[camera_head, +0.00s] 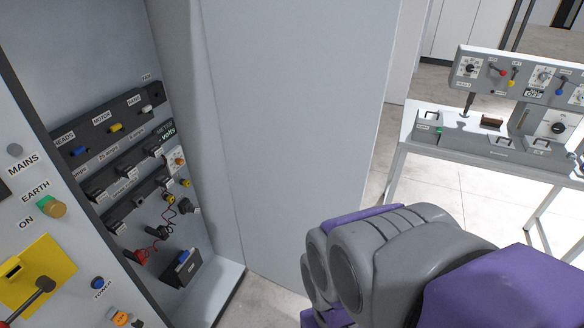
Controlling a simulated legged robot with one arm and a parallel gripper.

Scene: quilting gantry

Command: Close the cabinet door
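The cabinet door (305,120) is a tall, plain, light grey panel in the middle of the view. It stands open, swung out from the right side of the cabinet (85,45). The cabinet interior on the left is exposed, with dark rows of labelled switches and plugs (120,125) inside. My grey and purple arm fills the lower right and overlaps the door's lower right part in the picture. My gripper's fingers do not show, and I cannot tell whether the arm touches the door.
A front panel at left carries a yellow lever plate (38,272) and a green and brass knob (52,207). Red and black leads (155,245) hang inside the cabinet. At right, a table (400,150) holds a grey control console (520,75). Pale floor shows between door and table.

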